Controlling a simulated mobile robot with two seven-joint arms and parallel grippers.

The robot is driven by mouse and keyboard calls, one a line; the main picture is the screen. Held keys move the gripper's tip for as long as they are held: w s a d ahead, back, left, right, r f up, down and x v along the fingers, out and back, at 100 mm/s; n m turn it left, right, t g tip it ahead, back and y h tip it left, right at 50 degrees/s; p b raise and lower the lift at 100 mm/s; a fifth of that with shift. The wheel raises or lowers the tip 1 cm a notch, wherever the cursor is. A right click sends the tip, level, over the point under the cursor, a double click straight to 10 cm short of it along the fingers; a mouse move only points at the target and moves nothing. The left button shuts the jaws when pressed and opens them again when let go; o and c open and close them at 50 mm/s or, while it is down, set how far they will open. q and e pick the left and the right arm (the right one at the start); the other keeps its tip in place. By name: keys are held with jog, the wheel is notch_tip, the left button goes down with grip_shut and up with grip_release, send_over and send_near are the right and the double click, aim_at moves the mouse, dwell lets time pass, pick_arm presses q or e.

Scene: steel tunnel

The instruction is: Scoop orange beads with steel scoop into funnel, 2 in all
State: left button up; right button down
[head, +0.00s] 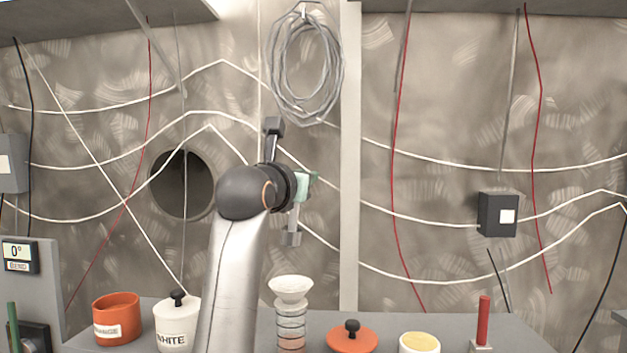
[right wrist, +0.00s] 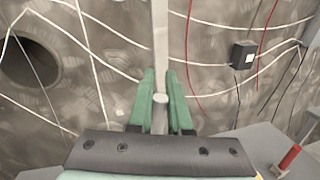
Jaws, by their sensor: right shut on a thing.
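The orange pot (head: 116,318), labelled ORANGE, stands open at the left of the bench; its beads are not visible. The white funnel (head: 290,289) sits on a clear banded cylinder (head: 290,325), with a pinkish-orange tint low down. My right gripper (head: 304,188) is raised above the funnel, clear of it. Its green fingers, seen in the right wrist view (right wrist: 160,98), are shut on the grey handle of the steel scoop (head: 291,238). The scoop hangs above the funnel; I cannot tell whether it holds beads. My left gripper is out of view.
A lidded white pot (head: 177,325) stands beside the orange pot, partly behind my arm. An orange lid (head: 352,341), a pale yellow-topped pot (head: 419,343) and a red upright rod (head: 483,322) stand right of the funnel. A display box (head: 18,256) is at far left.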

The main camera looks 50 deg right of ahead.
jog(key=shift+n+y, duration=0.3)
jog(key=shift+n, duration=0.6)
jog(key=shift+w+a+r, duration=0.1)
jog(key=shift+w+r, duration=0.2)
jog(key=shift+r, duration=0.45)
jog(key=shift+w+r, duration=0.3)
jog(key=shift+r, duration=0.45)
jog(key=shift+w+a+r, duration=0.1)
jog(key=shift+w+r, duration=0.2)
jog(key=shift+r, duration=0.45)
jog(key=shift+w+f, duration=0.1)
